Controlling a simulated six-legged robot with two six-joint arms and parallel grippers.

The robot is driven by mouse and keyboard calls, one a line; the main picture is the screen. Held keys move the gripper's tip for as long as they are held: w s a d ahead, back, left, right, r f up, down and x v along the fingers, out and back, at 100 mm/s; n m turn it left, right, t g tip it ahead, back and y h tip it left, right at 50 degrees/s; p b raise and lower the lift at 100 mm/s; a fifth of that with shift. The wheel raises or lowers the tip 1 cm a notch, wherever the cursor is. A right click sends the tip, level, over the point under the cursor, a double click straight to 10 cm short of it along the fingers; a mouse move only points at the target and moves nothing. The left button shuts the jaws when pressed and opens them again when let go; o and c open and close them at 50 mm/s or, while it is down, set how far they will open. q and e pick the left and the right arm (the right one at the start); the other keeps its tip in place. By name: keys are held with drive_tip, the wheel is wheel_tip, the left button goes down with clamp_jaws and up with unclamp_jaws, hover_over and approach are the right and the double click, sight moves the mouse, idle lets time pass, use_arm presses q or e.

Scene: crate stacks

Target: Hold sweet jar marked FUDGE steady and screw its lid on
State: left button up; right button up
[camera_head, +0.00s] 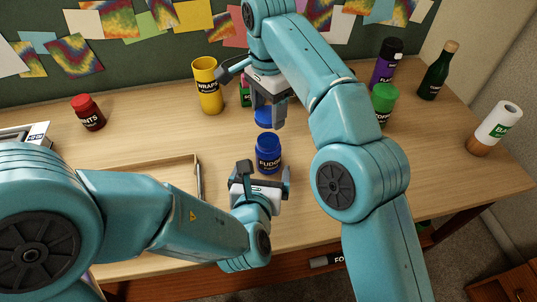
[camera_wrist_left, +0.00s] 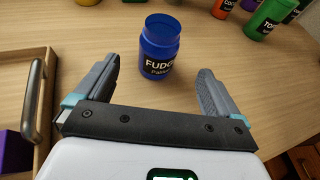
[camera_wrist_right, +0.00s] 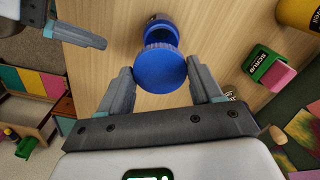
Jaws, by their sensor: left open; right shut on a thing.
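The blue jar marked FUDGE (camera_head: 268,158) stands upright on the table, its mouth uncovered in the left wrist view (camera_wrist_left: 161,50). My left gripper (camera_head: 262,172) is open on the near side of the jar. In the left wrist view the jar stands just past and between its spread fingertips. The blue lid (camera_head: 264,117) is held above the jar, apart from it, in my right gripper (camera_head: 267,122). In the right wrist view the round ribbed lid (camera_wrist_right: 160,69) sits between the fingertips and partly hides the jar (camera_wrist_right: 158,28).
A yellow WRAPS canister (camera_head: 207,88) and a small green and pink box (camera_wrist_right: 269,69) stand behind. A red jar (camera_head: 88,113) is at left. A wooden tray (camera_head: 145,165) lies front left. A green-lidded container (camera_head: 383,98) and bottles stand right.

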sight(270, 145)
use_arm(q)
drive_tip(key=x, duration=1.2)
use_arm(e)
drive_tip(key=shift+w+f, duration=0.1)
drive_tip(key=shift+w, duration=0.05)
use_arm(q)
drive_tip(key=c, duration=1.5)
use_arm(e)
drive_tip(key=shift+f, duration=2.5)
drive_tip(key=shift+f, duration=0.95)
drive_tip(key=shift+f, duration=0.35)
